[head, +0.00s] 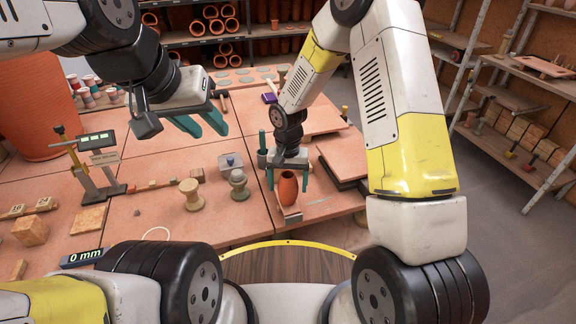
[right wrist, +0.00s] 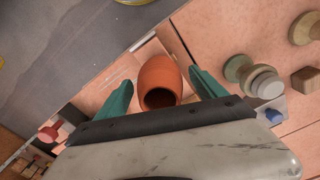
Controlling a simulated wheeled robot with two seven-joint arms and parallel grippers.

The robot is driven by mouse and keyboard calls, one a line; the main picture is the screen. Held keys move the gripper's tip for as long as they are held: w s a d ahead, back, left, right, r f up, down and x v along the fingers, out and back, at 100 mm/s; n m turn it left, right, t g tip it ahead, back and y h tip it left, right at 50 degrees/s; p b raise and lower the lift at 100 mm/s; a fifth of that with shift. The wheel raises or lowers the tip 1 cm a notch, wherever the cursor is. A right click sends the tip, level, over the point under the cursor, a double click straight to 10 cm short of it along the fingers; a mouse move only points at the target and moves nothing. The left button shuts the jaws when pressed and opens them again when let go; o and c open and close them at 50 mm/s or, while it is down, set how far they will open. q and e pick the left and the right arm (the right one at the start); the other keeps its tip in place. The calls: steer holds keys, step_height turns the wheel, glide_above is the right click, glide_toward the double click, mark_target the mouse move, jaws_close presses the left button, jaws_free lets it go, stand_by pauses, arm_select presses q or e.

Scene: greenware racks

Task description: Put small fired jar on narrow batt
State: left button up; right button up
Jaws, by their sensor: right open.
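The small fired jar (head: 288,187) is orange-brown and upright near the table's front edge. In the right wrist view the jar (right wrist: 160,82) shows its dark open mouth between the two green fingers. It appears to stand on a narrow pinkish batt (head: 291,213), which shows just in front of it; the contact under the jar is hard to see. My right gripper (head: 287,178) is open, with one finger on each side of the jar and small gaps visible in the wrist view (right wrist: 163,92). My left gripper (head: 206,124) is open and empty above the back of the table.
Wooden spools (head: 190,194) and a grey-topped stack (head: 239,186) stand left of the jar. Stacked dark-edged boards (head: 343,165) lie to its right. A scale (head: 99,160) and wooden blocks (head: 30,230) are at left. Shelving stands behind and right.

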step_height(320, 180, up, 12)
steer(key=shift+r, duration=0.2)
steer(key=s+d+r+t+y, duration=0.1)
steer(key=s+d+r+t, duration=0.1)
steer(key=s+d+r, duration=0.55)
steer(key=s+d+r+t, duration=0.2)
steer(key=s+d+r, duration=0.15)
steer(key=r, duration=0.65)
steer(key=s+d+r+n+t+y, duration=0.1)
steer(key=s+d+r+t, duration=0.1)
steer(key=s, duration=0.6)
steer(key=shift+s+d+r, duration=0.35)
steer(key=shift+d+r, duration=0.2)
steer(key=shift+d, duration=0.05)
